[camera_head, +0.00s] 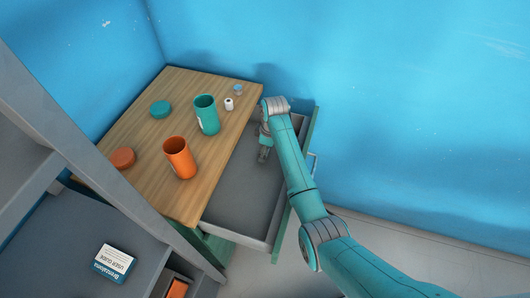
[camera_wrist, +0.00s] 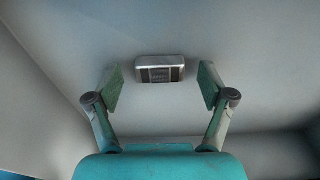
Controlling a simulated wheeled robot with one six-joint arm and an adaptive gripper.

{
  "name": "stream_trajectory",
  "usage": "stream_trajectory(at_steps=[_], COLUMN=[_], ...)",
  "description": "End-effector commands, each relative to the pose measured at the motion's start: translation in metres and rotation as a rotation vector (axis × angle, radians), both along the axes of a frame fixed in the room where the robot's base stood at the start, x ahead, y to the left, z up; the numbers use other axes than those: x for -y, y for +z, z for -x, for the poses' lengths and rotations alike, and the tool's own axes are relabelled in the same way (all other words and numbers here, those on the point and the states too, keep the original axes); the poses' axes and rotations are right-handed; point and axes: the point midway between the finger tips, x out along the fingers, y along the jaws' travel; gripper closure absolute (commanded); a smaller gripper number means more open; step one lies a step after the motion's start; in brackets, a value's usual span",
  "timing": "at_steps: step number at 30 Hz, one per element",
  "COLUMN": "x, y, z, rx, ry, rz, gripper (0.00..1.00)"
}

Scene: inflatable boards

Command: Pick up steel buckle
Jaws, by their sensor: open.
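The steel buckle (camera_wrist: 160,69) shows in the wrist view as a small silver rectangle with dark slots. It lies on the grey drawer floor (camera_wrist: 160,112). My gripper (camera_wrist: 160,90) is open, with one finger to the left and one to the right of the buckle, both apart from it. The buckle sits a little beyond the fingertips in the picture. In the head view my gripper (camera_head: 264,154) points down into the open drawer (camera_head: 232,205), near its back. I cannot make out the buckle in that view.
The drawer's walls surround my gripper, with the teal front (camera_head: 281,231) on the right. On the wooden top (camera_head: 150,190) stand a teal cup (camera_head: 207,115), an orange cup (camera_head: 180,158), two lids and small items. A box (camera_head: 114,262) lies on the grey shelf.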

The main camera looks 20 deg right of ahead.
Motion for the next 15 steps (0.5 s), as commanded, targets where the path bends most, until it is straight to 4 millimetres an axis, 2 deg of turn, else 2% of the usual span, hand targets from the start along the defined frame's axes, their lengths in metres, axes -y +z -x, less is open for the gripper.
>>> stream_trajectory(at_steps=[1, 6, 8, 15], x=[-0.0001, 0.0000, 0.0000, 0.0000], y=[0.0000, 0.0001, 0.0001, 0.0002], z=[0.0001, 0.0001, 0.0001, 0.0002], rx=[0.000, 0.000, 0.000, 0.000], ry=[0.000, 0.000, 0.000, 0.000], rz=[0.000, 0.000, 0.000, 0.000], gripper=[0.21, 0.64, 0.78, 0.78])
